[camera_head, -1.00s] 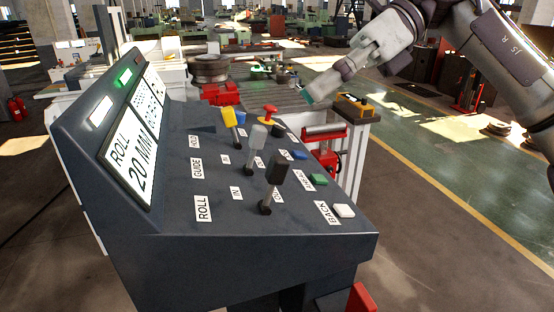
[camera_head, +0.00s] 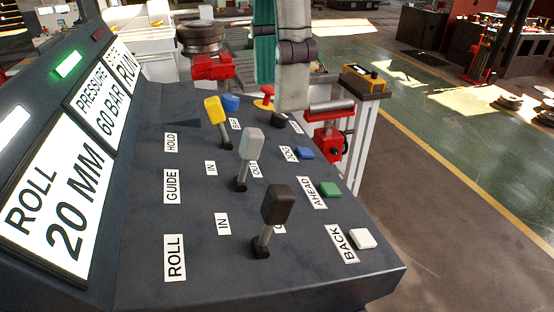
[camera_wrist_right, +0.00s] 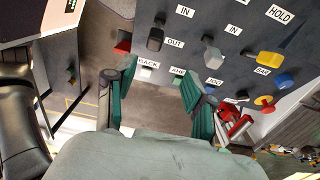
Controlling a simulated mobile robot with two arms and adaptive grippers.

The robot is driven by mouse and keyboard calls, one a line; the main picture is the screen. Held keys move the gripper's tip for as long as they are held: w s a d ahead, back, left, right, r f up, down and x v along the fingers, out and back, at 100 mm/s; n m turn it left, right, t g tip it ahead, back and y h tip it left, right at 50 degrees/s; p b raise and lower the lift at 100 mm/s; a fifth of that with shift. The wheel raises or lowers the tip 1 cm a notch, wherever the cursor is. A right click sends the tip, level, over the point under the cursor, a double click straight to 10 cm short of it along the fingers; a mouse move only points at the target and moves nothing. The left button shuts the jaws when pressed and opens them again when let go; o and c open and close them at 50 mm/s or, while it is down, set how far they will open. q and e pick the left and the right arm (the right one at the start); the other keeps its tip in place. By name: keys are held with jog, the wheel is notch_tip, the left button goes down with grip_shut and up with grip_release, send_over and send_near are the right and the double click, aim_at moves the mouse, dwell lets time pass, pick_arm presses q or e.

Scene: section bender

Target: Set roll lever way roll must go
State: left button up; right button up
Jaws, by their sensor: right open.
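The roll lever has a black knob (camera_head: 277,205) and stands in the ROLL row of the sloped console, nearest me. An IN label (camera_head: 223,224) is left of it; the label on its right is mostly hidden behind it. In the right wrist view the black knob (camera_wrist_right: 155,39) lies beyond the fingers, beside an OUT label. My right gripper (camera_head: 279,88) hangs over the console's far right part, apart from the roll lever. It is open and empty, its teal fingers (camera_wrist_right: 157,85) spread in the wrist view. My left gripper is not in view.
The grey guide lever (camera_head: 252,144) and yellow hold lever (camera_head: 214,110) stand beyond the roll lever. White (camera_head: 362,239), green (camera_head: 330,189) and blue buttons line the right side. The display (camera_head: 60,200) reads ROLL 20 MM, PRESSURE 60 BAR. A red mushroom button (camera_head: 264,93) is at the back.

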jog(key=b, duration=0.2)
send_over(277, 189)
jog(key=f, duration=0.4)
jog(key=shift+s+f, duration=0.3)
jog(key=f, duration=0.7)
jog(key=shift+w+f, duration=0.25)
jog(key=shift+w, duration=0.1)
jog(key=shift+s+f, duration=0.15)
jog(key=shift+f, duration=0.55)
grip_shut()
